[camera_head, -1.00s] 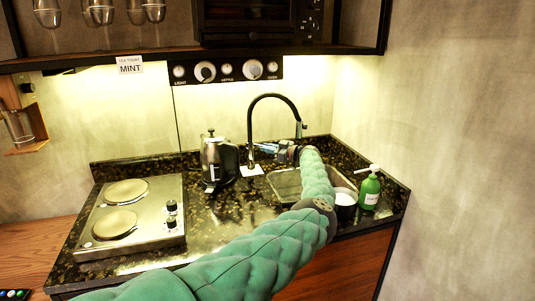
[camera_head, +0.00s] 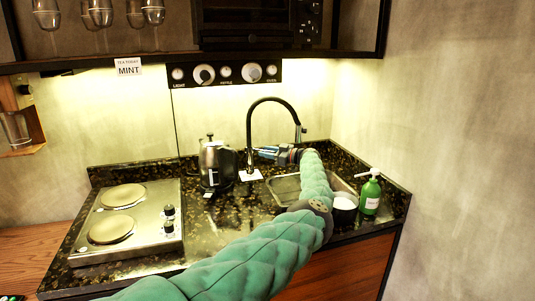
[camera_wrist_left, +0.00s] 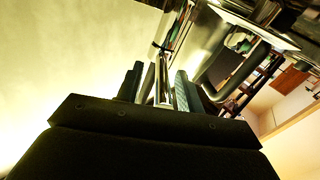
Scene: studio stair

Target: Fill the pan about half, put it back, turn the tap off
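The black gooseneck tap (camera_head: 250,128) stands behind the sink (camera_head: 284,186), its spout bent over to the right. My left gripper (camera_head: 264,152) is just right of the tap's upright, above the back of the sink. In the left wrist view its two fingers (camera_wrist_left: 160,88) stand apart with a thin metal bar between them, which could be the tap's lever. A dark round vessel with a pale inside (camera_head: 344,203), perhaps the pan, sits at the sink's right front, partly behind my arm. Water flow cannot be made out. My right gripper is out of view.
A steel kettle (camera_head: 212,165) stands left of the tap. A two-plate hob (camera_head: 150,222) with bare plates is at the left. A green soap bottle (camera_head: 370,192) stands at the right end. A shelf (camera_head: 120,60) overhangs the counter.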

